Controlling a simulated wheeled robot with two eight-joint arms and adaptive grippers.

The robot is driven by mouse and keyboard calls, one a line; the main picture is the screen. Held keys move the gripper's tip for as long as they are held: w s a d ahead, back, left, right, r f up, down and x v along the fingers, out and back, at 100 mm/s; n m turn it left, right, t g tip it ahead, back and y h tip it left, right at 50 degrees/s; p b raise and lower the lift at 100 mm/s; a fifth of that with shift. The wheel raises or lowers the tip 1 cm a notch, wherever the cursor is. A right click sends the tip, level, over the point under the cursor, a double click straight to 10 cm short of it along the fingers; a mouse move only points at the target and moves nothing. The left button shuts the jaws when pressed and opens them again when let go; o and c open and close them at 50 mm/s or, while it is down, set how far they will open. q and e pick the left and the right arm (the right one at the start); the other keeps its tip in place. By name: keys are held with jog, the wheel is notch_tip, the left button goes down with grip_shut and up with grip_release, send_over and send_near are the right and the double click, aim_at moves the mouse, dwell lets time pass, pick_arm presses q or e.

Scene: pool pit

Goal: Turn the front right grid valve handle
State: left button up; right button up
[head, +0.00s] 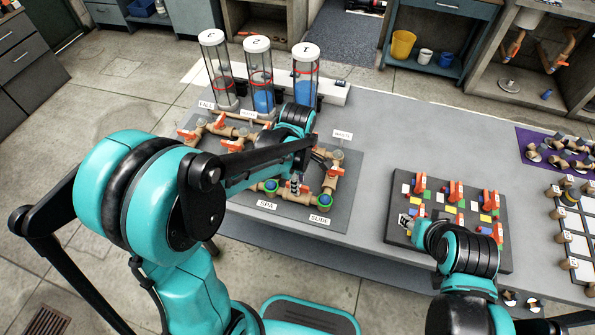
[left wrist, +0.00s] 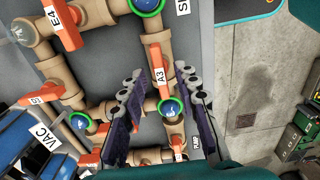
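The valve grid is tan pipework with orange handles on a grey board (head: 240,205). In the left wrist view, an orange handle marked A3 (left wrist: 157,70) sits on the front pipe run, between two blue-and-green round caps; I take it as the front right one. My left gripper (head: 298,183) is over this front run in the head view and largely hides the handle. In the left wrist view my left gripper (left wrist: 158,95) has its dark fingers spread, with the A3 pipe visible between them and nothing clamped. Contact cannot be told. My right gripper (head: 408,222) is by the second board, its fingers unclear.
Another orange handle, E4 (left wrist: 65,25), lies near A3. To the right is a board (head: 490,255) with orange levers and coloured blocks. Grey tabletop between the boards is free.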

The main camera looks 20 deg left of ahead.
pick_arm(q)
notch_tip(320, 180, up, 11)
dwell(0.3)
jog(key=shift+s, duration=0.1)
dwell(0.4)
jog(key=s+a+f+m+t+b, duration=0.1)
jog(key=s+a+m+t, duration=0.1)
jog(key=s+m, duration=0.3)
jog(key=s+a+f+m+t+b, duration=0.1)
jog(key=s+m+t, duration=0.4)
jog(key=m, duration=0.7)
jog(key=shift+a+f+m, duration=0.25)
jog(key=shift+a+m, duration=0.05)
jog(key=shift+a, duration=0.55)
